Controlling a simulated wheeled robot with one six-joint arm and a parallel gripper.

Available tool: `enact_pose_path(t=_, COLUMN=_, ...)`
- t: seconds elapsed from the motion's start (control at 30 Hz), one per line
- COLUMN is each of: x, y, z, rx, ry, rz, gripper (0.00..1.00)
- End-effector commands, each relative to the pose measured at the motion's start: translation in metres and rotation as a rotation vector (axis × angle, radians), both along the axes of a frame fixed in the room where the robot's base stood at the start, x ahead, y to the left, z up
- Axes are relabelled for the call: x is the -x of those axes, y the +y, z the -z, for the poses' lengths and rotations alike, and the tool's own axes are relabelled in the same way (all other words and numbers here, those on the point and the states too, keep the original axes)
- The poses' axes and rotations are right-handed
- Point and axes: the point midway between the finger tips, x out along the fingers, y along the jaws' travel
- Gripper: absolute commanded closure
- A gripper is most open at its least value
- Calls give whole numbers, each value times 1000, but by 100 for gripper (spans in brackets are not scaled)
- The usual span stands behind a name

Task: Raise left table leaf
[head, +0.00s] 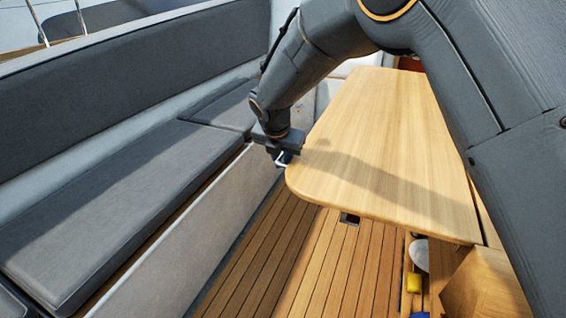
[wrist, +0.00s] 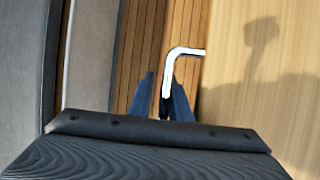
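The left table leaf (head: 375,135) is a pale wooden panel with rounded corners. It is up and looks roughly level, standing out over the cockpit floor; any small slope is hard to judge. A white bent handle (wrist: 178,58) is at the leaf's left edge, and part of it shows in the head view (head: 282,163). My gripper (wrist: 163,92) is at this edge, with its two dark fingers closed around the lower part of the handle. The leaf also fills the right of the wrist view (wrist: 270,80). The handle's lower end is hidden by the fingers and wrist.
A grey cushioned bench (head: 110,205) runs along the left. The slatted wooden floor (head: 270,260) between bench and leaf is clear. Under the table are a yellow item (head: 414,282) and a white rounded item (head: 419,255). My arm hides the table's right part.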

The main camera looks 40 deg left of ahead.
Motion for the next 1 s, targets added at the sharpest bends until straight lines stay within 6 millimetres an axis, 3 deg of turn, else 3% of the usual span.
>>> enact_pose_path(t=0.6, x=27, y=-10, z=-69, rx=-3, ry=-1, rz=-2, gripper=83)
enact_pose_path(t=1.0, x=29, y=-12, z=-73, rx=-1, ry=0, rz=-1, gripper=83)
